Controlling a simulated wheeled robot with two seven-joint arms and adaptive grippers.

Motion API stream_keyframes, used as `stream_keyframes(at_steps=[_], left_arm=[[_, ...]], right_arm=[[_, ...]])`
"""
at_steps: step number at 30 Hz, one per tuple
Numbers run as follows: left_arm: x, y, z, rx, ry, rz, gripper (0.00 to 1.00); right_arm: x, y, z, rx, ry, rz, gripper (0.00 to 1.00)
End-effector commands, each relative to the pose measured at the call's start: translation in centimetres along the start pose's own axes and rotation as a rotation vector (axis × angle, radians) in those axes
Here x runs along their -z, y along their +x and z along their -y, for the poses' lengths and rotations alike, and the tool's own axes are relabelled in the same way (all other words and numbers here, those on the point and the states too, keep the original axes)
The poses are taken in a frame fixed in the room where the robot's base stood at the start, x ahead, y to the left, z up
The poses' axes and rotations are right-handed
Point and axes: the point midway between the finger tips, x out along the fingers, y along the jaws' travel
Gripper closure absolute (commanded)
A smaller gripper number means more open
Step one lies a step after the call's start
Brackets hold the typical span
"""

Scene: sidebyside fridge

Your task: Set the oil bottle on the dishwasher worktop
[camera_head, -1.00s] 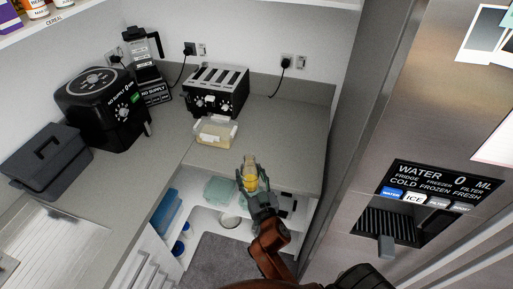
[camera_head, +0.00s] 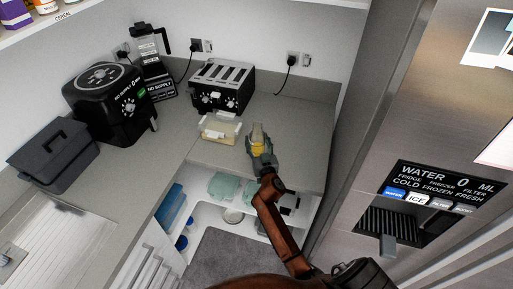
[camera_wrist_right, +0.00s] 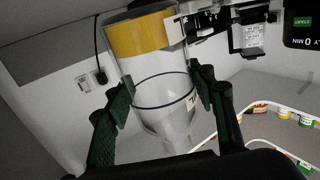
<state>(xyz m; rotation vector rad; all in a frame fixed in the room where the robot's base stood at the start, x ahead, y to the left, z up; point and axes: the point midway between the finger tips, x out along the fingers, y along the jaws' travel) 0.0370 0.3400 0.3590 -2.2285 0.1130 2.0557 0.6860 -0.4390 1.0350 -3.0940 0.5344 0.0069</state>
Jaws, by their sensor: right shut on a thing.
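The oil bottle (camera_head: 257,133), clear with yellow oil, is held in my right gripper (camera_head: 261,153) over the front part of the grey worktop (camera_head: 303,128). In the right wrist view the bottle (camera_wrist_right: 158,75) stands between the two fingers (camera_wrist_right: 163,98), which press on its sides; the picture there looks upside down. I cannot tell whether the bottle's base touches the worktop. My left gripper is not in view.
A food tub (camera_head: 219,128) with pale contents sits just left of the bottle, in front of the black toaster (camera_head: 222,87). An air fryer (camera_head: 110,100) and a dark bin (camera_head: 54,156) stand further left. The fridge (camera_head: 400,110) rises on the right. Worktop right of the bottle is clear.

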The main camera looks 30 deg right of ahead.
Motion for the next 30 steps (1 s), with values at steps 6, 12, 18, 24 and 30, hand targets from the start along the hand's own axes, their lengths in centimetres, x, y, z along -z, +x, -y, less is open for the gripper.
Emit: stream_keyframes(at_steps=[6, 12, 18, 24, 30], left_arm=[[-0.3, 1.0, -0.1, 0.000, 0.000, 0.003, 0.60], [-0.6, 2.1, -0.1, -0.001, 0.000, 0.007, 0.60], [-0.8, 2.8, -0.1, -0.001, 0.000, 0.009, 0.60], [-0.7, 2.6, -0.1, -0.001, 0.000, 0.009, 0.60], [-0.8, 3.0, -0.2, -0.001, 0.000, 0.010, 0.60]], right_arm=[[-1.7, 1.6, -0.3, 0.002, -0.001, -0.006, 0.94], [-4.0, 2.2, -0.4, 0.002, 0.001, -0.003, 0.94], [-5.5, 2.2, -0.3, 0.003, 0.000, -0.005, 0.94], [-5.3, 2.2, -0.3, 0.004, 0.000, -0.006, 0.94], [-5.9, 2.2, -0.4, 0.002, -0.001, -0.002, 0.48]])
